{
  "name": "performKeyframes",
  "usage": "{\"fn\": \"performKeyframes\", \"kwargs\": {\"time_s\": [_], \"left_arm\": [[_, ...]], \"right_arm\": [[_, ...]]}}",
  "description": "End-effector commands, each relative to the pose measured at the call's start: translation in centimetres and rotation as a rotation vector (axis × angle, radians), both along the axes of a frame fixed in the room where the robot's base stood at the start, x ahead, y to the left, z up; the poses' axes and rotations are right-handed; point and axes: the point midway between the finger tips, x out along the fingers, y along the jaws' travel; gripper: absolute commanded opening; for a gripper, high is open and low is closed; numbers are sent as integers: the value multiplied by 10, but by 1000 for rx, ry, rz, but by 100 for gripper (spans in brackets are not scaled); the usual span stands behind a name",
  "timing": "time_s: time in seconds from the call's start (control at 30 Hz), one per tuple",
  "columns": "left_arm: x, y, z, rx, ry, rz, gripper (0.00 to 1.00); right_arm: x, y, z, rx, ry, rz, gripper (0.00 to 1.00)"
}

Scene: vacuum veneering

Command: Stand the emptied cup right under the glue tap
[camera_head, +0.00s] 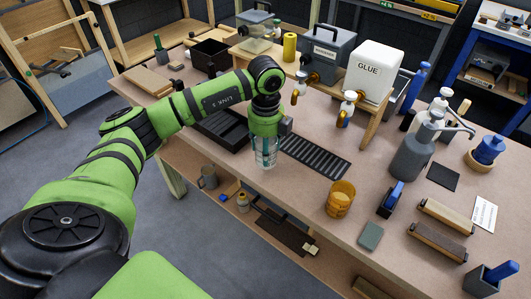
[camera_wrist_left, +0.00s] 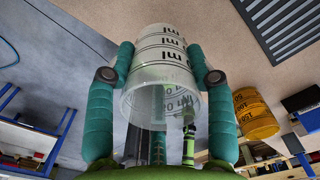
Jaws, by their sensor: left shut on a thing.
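My left gripper (camera_head: 267,145) is shut on a clear measuring cup (camera_head: 266,158) with dark markings. The white glue container (camera_head: 376,68) stands on a wooden stand at the back right. The glue tap (camera_head: 346,108) hangs from its front, well to the right of and behind the cup. My right gripper is not in view.
An amber cup (camera_head: 340,198) stands on the table (camera_head: 300,195). A grey container with another tap (camera_head: 300,88) is left of the glue. A grey pump bottle (camera_head: 414,152) stands to the right. The tabletop between the grate and amber cup is clear.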

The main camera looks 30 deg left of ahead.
Motion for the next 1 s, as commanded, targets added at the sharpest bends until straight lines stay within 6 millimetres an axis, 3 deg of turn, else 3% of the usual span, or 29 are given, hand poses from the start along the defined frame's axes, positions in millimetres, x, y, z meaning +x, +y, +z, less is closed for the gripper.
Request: {"fn": "performKeyframes", "kwargs": {"time_s": [0.3, 0.73, 0.77, 0.8, 1.0], "left_arm": [[0, 1, -33, 0, 1, 0, 28], [0, 1, -43, 0, -1, 0, 28], [0, 1, -42, 0, -1, 0, 62], [0, 1, -42, 0, -1, 0, 78], [0, 1, -42, 0, -1, 0, 78]], "right_arm": [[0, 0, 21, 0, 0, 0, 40], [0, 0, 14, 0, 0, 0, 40], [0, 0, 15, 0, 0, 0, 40], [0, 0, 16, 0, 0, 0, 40], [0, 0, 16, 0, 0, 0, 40]]}}
